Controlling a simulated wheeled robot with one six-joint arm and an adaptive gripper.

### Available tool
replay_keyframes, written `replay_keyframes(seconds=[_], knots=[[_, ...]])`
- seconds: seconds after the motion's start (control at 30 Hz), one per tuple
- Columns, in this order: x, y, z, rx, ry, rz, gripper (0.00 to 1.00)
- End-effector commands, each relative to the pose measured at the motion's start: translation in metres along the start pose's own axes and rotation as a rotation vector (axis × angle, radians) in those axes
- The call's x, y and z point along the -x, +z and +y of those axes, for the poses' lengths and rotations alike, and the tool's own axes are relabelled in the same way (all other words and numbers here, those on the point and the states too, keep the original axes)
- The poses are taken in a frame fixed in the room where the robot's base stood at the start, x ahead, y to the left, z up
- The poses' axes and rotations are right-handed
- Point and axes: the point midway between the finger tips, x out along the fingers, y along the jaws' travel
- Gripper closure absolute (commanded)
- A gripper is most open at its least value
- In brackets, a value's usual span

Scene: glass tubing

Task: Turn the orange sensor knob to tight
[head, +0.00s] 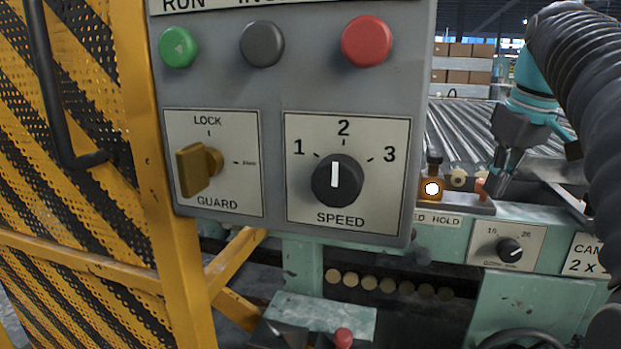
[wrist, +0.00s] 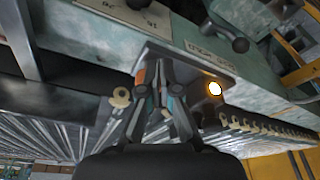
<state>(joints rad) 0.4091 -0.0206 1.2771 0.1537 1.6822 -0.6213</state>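In the head view a small orange knob (head: 481,187) stands on the grey ledge of the green machine, beside an amber sensor (head: 431,186) with a bright lit face. My gripper (head: 497,186) points down at the ledge with its fingertips close to the right of the knob. In the wrist view the fingertips (wrist: 158,78) are near each other over the ledge, and a bit of the orange knob (wrist: 141,76) shows by the left finger. The lit sensor (wrist: 214,89) is to the right. I cannot tell whether the fingers touch the knob or how far they are parted.
A grey control box (head: 290,75) with buttons, a guard switch (head: 199,168) and a speed dial (head: 337,181) fills the near middle. A black dial (head: 510,249) sits on the machine's front. Rollers (head: 455,120) lie behind the ledge. A yellow guard frame (head: 165,200) stands left.

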Motion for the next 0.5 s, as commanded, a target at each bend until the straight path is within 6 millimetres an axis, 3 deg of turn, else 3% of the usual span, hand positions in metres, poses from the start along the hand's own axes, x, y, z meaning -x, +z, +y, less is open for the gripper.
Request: replay_keyframes(seconds=[0.23,0.5], knots=[[0.005,0.004,-0.001,-0.001,0.001,-0.001,1.00],[0.030,-0.003,-0.001,0.000,0.001,-0.001,1.00]])
